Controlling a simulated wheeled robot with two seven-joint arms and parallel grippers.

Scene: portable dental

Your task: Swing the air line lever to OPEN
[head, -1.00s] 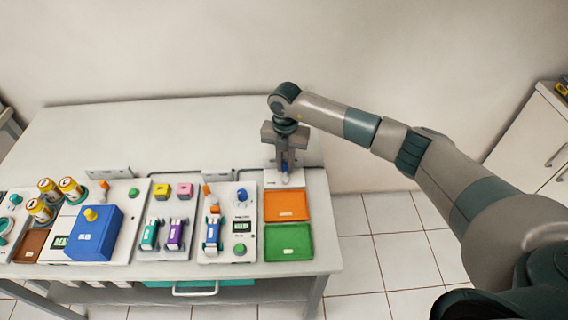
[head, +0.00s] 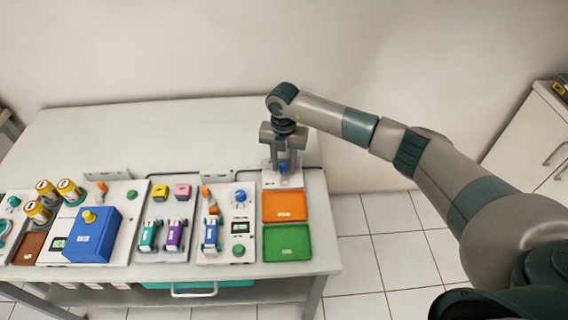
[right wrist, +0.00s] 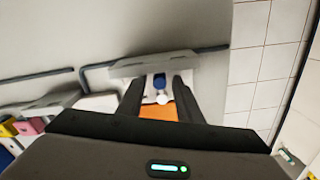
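A blue part with a white round end (right wrist: 160,88), which looks like the air line lever, stands on a small pale plate at the table's back right. In the head view the blue part (head: 284,181) shows just below my right gripper (head: 284,168). The right gripper points down over it. In the right wrist view its two dark fingers (right wrist: 160,98) are apart, one on each side of the blue part, with visible gaps. I cannot see any contact, and no OPEN mark is readable. My left gripper is not in view.
An orange tray (head: 285,206) and a green tray (head: 287,243) lie in front of the plate. To the left is a panel (head: 227,222) with an orange lever and a blue knob. A dark pipe (right wrist: 50,75) runs behind. The table's back left is clear.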

